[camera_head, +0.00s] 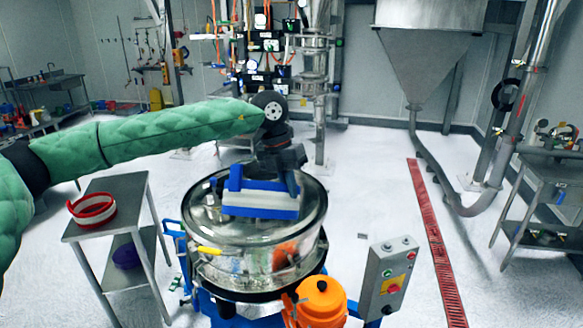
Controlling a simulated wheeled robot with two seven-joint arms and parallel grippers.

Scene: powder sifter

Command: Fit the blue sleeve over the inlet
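The blue sleeve (260,203) is a blue band with a white stripe, above or at the middle of the round sifter's shiny lid (205,225). My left gripper (285,175) reaches down from the green-covered arm to the sleeve's upper right side and appears shut on it. The finger contact is partly hidden by the gripper's dark body and the sleeve. The inlet is not clearly visible; the sleeve covers that part of the lid. I cannot tell whether the sleeve is around the inlet or just above it. My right gripper is not in view.
A steel side table (118,188) at left holds a red-and-white ring (92,208), with a purple bowl (127,256) on its lower shelf. A control box (388,278) and orange motor (320,302) stand at the sifter's front right. Open floor lies right of the sifter.

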